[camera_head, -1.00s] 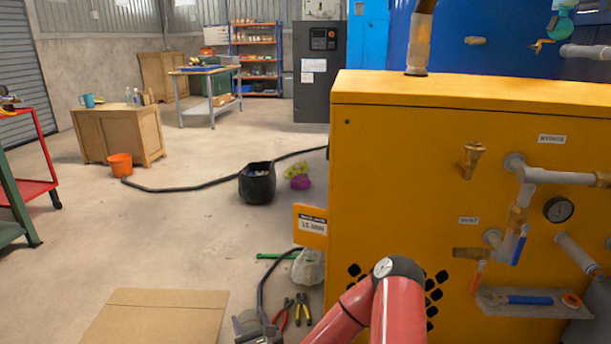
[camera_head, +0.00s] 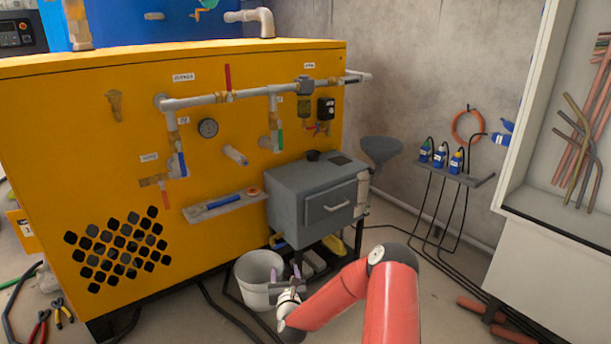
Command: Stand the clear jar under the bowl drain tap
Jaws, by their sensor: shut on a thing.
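My gripper (camera_head: 288,279) is low in the picture, in front of a white bucket (camera_head: 257,284). Its two purple fingers point up and stand a little apart. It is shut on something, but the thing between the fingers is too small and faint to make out. I cannot pick out the clear jar for sure anywhere. A filter bowl (camera_head: 304,108) and a black unit (camera_head: 326,108) hang from the grey pipe on the yellow cabinet. A small valve with red and blue parts (camera_head: 318,128) sits beneath them; I cannot tell if it is the drain tap.
A grey box with a drawer (camera_head: 317,196) stands on a frame against the yellow cabinet (camera_head: 90,180). A narrow shelf (camera_head: 225,207) sticks out to its left. A funnel (camera_head: 381,150), a bottle rack (camera_head: 450,171) and a white cabinet (camera_head: 548,243) stand to the right. Black hoses cross the floor.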

